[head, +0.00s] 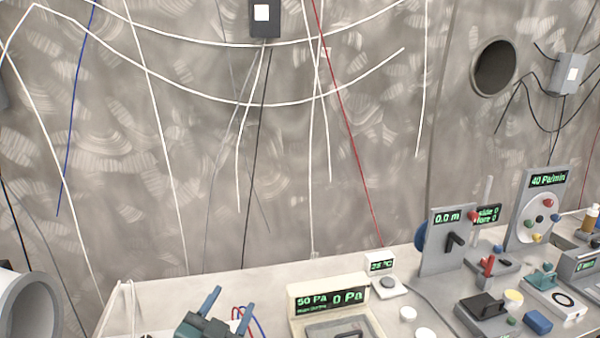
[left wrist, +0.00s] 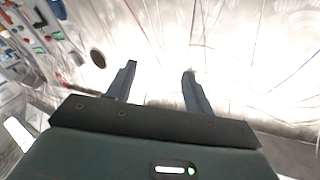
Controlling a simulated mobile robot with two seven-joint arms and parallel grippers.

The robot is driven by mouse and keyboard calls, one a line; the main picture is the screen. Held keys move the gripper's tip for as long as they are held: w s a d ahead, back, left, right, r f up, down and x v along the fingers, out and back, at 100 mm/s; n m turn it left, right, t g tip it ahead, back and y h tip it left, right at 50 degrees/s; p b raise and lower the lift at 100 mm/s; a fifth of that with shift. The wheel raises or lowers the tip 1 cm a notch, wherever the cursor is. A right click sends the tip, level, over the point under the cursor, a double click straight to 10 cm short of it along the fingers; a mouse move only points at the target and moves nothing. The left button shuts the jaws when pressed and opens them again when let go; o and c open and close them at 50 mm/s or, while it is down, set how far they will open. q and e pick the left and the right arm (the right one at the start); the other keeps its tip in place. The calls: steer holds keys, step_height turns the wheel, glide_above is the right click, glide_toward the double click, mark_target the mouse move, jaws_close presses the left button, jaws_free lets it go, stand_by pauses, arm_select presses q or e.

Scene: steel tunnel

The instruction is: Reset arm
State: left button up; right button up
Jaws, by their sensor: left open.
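My left gripper (head: 212,306) shows at the bottom of the head view, left of the cream pressure device. It also shows in the left wrist view (left wrist: 160,82), where its two blue-grey fingers stand apart with nothing between them. The grey steel wall lies beyond the fingers in that view. My right gripper is in neither view.
A bench (head: 255,285) runs along the wall. Loose cables (head: 345,120) hang down the wall. A grey pipe (head: 30,305) stands at far left.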

arm_select(q)
steer(key=s+a+f+n+g+y, duration=0.5)
steer(key=s+a+f+g, duration=0.2)
steer(key=s+f, duration=0.4)
steer(key=s+a+f+g+h, duration=0.15)
steer(key=s+g, duration=0.25)
steer(key=s, duration=0.5)
steer(key=s+d+f+g, duration=0.1)
steer(key=s+f+g, duration=0.25)
steer(key=s, duration=0.45)
steer(key=w+d+f+t+h, duration=0.2)
steer(key=w+d+f+t, duration=0.3)
steer(key=f, duration=0.3)
steer(key=shift+w+m+t+h, duration=0.3)
steer(key=shift+w+t+h, duration=0.05)
steer(key=shift+t, duration=0.4)
